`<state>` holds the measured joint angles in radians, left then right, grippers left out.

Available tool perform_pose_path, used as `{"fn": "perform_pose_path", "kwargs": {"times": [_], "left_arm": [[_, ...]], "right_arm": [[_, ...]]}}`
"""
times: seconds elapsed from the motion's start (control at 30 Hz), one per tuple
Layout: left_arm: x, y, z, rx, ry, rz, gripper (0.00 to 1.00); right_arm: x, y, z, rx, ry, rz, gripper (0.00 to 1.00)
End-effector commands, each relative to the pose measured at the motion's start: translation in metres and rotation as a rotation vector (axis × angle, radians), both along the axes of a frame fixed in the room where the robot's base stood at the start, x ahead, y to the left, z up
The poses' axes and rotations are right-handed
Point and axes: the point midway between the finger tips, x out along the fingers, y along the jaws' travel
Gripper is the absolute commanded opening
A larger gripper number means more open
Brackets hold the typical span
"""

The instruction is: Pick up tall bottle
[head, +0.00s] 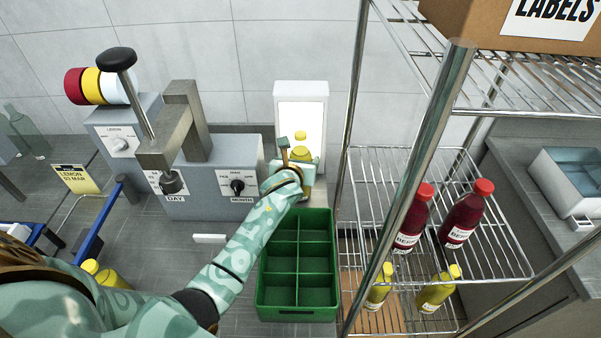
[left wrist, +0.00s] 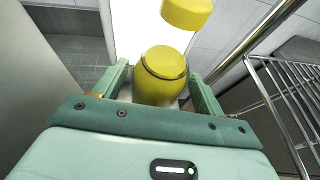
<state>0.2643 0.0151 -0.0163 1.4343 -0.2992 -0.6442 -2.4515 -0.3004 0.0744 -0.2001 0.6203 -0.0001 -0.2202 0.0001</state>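A yellow bottle (head: 302,155) with a yellow cap (head: 300,135) stands upright in front of a bright white lit panel (head: 301,113). My left gripper (head: 292,160) is at this bottle. In the left wrist view the yellow body (left wrist: 160,78) lies between the two green fingers, with a gap showing on each side, so the gripper is open around it. A yellow cap (left wrist: 187,12) shows above it there; the neck between is washed out by the bright panel. The bottle's lower part is hidden by my gripper. My right gripper is not in view.
A green divided crate (head: 297,312) with empty compartments stands below my left forearm. At right, a wire rack (head: 440,215) holds two red bottles (head: 466,212) and two smaller yellow ones (head: 438,290); its metal post is close. A grey dial machine (head: 215,185) stands left.

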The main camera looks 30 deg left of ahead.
Motion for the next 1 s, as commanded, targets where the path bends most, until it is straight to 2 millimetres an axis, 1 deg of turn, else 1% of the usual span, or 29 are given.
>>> {"fn": "perform_pose_path", "kwargs": {"times": [0.03,0.07,0.1,0.17,0.2,0.23,0.3,0.53,0.67,0.77,0.87,1.0], "left_arm": [[0.000,0.000,0.000,0.000,0.000,0.000,0.55],[0.000,0.000,0.000,0.000,0.000,0.000,0.47],[0.000,0.000,0.000,0.000,0.000,0.000,0.36],[0.000,0.000,0.000,0.000,0.000,0.000,0.19],[0.000,0.000,0.000,0.000,0.000,0.000,0.08],[0.000,0.000,0.000,0.000,0.000,0.000,0.00],[0.001,0.000,0.003,0.000,-0.006,-0.001,0.00],[0.001,0.000,0.003,0.000,-0.005,-0.001,0.00],[0.001,0.001,0.010,0.002,-0.006,0.000,0.00],[0.001,0.001,0.021,0.004,-0.007,-0.001,0.00],[0.001,0.001,0.036,0.005,-0.008,-0.001,0.00],[-0.011,-0.013,0.058,0.000,-0.008,-0.002,0.00]], "right_arm": [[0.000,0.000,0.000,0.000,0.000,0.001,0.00],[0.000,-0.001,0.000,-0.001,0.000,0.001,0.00],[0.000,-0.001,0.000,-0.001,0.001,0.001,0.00],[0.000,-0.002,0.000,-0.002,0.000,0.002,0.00],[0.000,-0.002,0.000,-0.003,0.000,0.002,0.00],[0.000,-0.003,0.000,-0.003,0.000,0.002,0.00],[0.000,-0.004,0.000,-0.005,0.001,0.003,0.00],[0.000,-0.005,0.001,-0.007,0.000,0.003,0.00],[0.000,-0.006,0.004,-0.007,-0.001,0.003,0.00],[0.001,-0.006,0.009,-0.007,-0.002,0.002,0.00],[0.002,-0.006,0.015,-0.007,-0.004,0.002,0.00],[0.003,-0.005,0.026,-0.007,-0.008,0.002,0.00]]}}
